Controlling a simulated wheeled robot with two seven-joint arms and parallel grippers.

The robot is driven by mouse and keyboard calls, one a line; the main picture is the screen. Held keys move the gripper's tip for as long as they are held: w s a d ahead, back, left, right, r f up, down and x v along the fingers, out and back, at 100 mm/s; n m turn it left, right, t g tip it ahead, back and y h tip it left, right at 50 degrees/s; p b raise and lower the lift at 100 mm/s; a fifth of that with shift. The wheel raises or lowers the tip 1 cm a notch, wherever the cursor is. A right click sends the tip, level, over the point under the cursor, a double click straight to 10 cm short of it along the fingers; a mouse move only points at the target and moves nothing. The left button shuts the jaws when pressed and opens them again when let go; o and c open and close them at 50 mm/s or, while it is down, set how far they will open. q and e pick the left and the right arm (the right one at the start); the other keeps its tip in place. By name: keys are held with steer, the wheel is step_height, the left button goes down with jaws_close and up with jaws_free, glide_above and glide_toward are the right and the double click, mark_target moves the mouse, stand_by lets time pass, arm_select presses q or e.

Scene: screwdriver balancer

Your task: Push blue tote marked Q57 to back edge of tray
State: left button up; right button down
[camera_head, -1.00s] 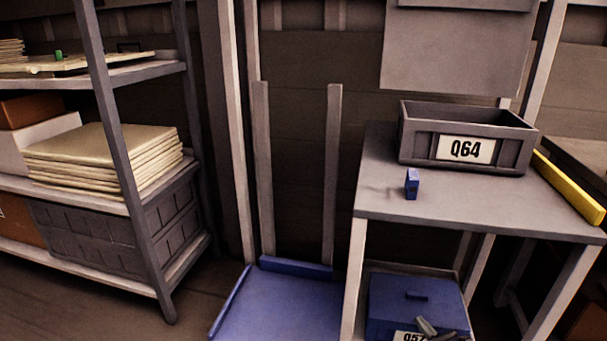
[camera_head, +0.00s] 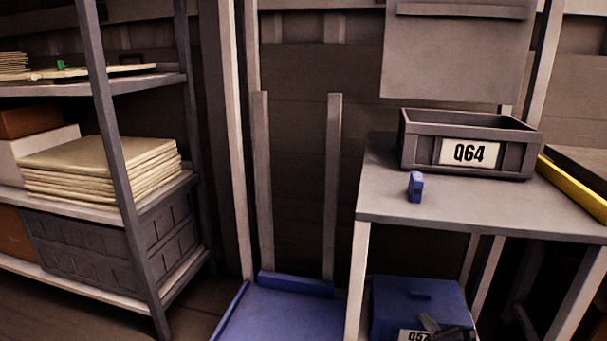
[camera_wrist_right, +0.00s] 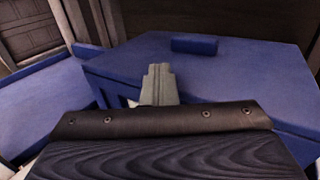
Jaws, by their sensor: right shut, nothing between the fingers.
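The blue tote (camera_head: 418,295) marked Q57 is low under the grey table, with a lid and a small raised handle; its white label (camera_head: 412,335) is partly cut off by the frame and my gripper. A blue tray (camera_head: 285,312) with a raised back rim lies left of it; what is under the tote is hidden. My right gripper (camera_head: 430,323) is shut and empty at the tote's front. In the right wrist view its fingertips (camera_wrist_right: 158,75) overlap the front edge of the tote (camera_wrist_right: 235,75); contact is unclear. My left gripper is not in view.
The grey table (camera_head: 470,207) bears a grey bin (camera_head: 425,154) marked Q64 and a small blue object (camera_head: 416,187). Its front left leg (camera_head: 356,285) stands between tray and tote. A shelf rack (camera_head: 125,195) is at left. A yellow bar (camera_head: 575,190) is at right.

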mark_target(427, 314)
steer(key=shift+w+d+f+b, duration=0.15)
steer(key=shift+w+b, duration=0.25)
steer(key=shift+w, duration=0.2)
steer(key=shift+w+d, duration=0.1)
steer(key=shift+w, duration=0.25)
steer(key=shift+w+d, duration=0.2)
steer(key=shift+w, duration=0.8)
steer(key=shift+s+r+p, duration=0.25)
steer(key=shift+s+p, duration=0.15)
steer(key=shift+p, duration=0.35)
steer(key=shift+s+a+p, duration=0.3)
steer(key=shift+s+p, duration=0.4)
steer(key=shift+s, duration=0.15)
step_height(427, 314, up, 15)
steer(key=p, duration=1)
steer(key=shift+p, duration=0.35)
steer(key=shift+f, duration=0.1)
